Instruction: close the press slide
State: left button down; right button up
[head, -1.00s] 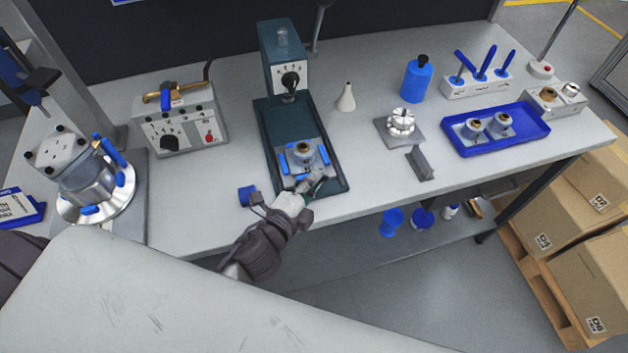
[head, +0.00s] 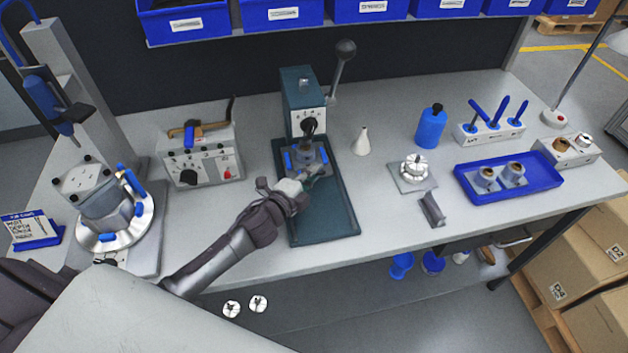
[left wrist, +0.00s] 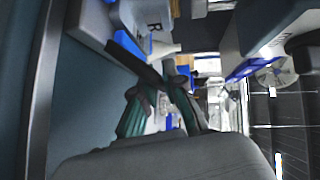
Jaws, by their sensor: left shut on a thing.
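The press (head: 303,100) is dark teal, with a long flat bed (head: 325,215) and a lever with a black ball. Its slide (head: 320,166), with blue clamps and a metal housing (head: 306,158) on it, sits at the back of the bed. The housing is under the ram, which partly covers it. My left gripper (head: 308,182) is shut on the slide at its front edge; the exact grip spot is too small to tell. In the left wrist view its dark green fingers (left wrist: 160,85) fill the middle, and the slide is hard to make out. My right gripper is not in view.
A control box (head: 200,160) stands left of the press, and a round fixture (head: 105,215) is farther left. A white cone bottle (head: 361,142), a chuck on a plate (head: 415,170) and a blue tray (head: 510,182) are to the right. The front of the bed is bare.

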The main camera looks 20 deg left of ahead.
pick_arm(q)
jog(key=shift+w+a+r, duration=0.1)
jog(key=shift+a+r, duration=0.05)
jog(key=c, duration=1.5)
grip_release()
jog(key=shift+o, duration=1.4)
jog(key=shift+w, duration=0.15)
jog(key=shift+s, duration=0.65)
jog(key=v, duration=1)
jog(key=shift+s+a, duration=0.15)
jog(key=shift+s, duration=0.2)
